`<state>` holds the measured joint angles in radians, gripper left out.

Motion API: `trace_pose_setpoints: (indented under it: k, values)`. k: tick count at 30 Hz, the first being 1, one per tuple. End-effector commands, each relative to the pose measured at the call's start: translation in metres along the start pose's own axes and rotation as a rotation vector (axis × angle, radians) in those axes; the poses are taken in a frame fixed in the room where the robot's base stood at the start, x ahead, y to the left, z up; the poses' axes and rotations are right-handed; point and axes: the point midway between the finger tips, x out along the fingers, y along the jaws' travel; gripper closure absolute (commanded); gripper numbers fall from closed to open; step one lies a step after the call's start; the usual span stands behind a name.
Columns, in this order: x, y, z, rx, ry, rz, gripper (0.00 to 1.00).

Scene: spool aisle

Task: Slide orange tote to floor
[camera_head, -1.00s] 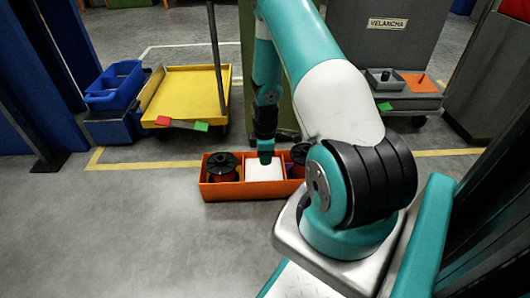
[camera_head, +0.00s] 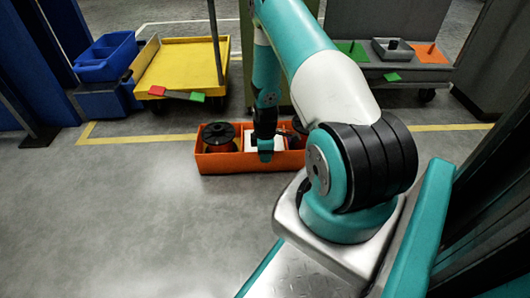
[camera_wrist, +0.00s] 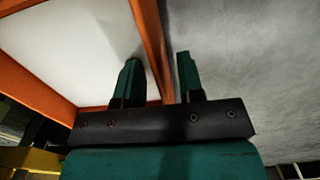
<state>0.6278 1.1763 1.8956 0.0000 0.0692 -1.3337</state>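The orange tote (camera_head: 225,163) lies at floor level across the yellow line in the head view. It holds a dark-flanged spool (camera_head: 217,135) at left, a white block (camera_head: 250,137) in the middle and another spool (camera_head: 299,127) at right, partly hidden by my arm. My gripper (camera_head: 265,155) is at the tote's near wall. In the wrist view, my gripper (camera_wrist: 158,57) has its fingers apart, one on each side of the orange wall (camera_wrist: 153,45). One finger is over the white surface inside, the other over the grey floor outside. Gaps show between fingers and wall.
A yellow cart (camera_head: 185,70) with red and green tags and blue bins (camera_head: 105,58) stand behind left. A grey cart (camera_head: 370,70) with small trays stands behind right. Open grey floor (camera_head: 130,220) lies in front and left of the tote.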

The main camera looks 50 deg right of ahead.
Motion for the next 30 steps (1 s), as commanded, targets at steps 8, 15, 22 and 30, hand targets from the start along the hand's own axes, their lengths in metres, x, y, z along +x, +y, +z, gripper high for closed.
trace_pose_setpoints:
  k: [8, 15, 22, 30]
  values:
    - [-0.0004, -0.0001, 0.0, 0.0, 0.0, 0.0, 0.86]
    - [-0.0004, -0.0003, 0.0, 0.0, 0.0, -0.001, 1.0]
    - [-0.0004, -0.0006, 0.0, 0.0, 0.0, -0.002, 1.0]
    - [-0.0003, -0.0009, -0.0001, 0.0, 0.0, -0.002, 1.0]
